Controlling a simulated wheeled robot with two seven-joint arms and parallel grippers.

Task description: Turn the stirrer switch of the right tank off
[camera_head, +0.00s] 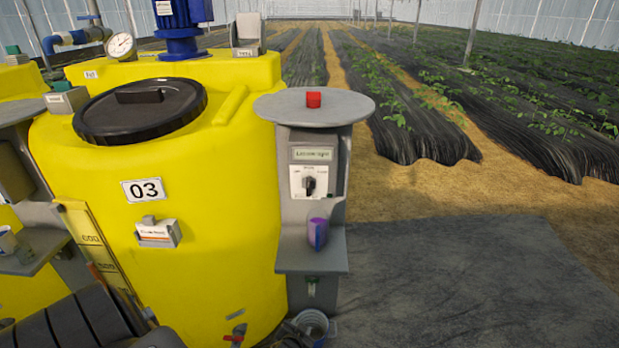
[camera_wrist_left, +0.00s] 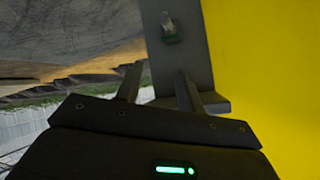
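The yellow tank marked 03 (camera_head: 170,200) is the rightmost tank in the head view. To its right stands a grey post (camera_head: 283,262) with a white switch plate (camera_head: 296,181). The plate carries a black rotary knob (camera_head: 309,186), whose handle looks roughly upright; its label is too small to read. In the left wrist view, my left gripper (camera_wrist_left: 160,70) has its two fingers apart with nothing between them. It faces a grey post (camera_wrist_left: 183,45) with a small green-based metal fitting (camera_wrist_left: 168,28); the knob is not seen there. My right gripper is in neither view.
A purple cup (camera_head: 318,232) stands on the lower shelf (camera_head: 335,262). A grey bucket (camera_head: 312,323) is at the post's foot. The dark floor (camera_head: 450,280) to the right is clear.

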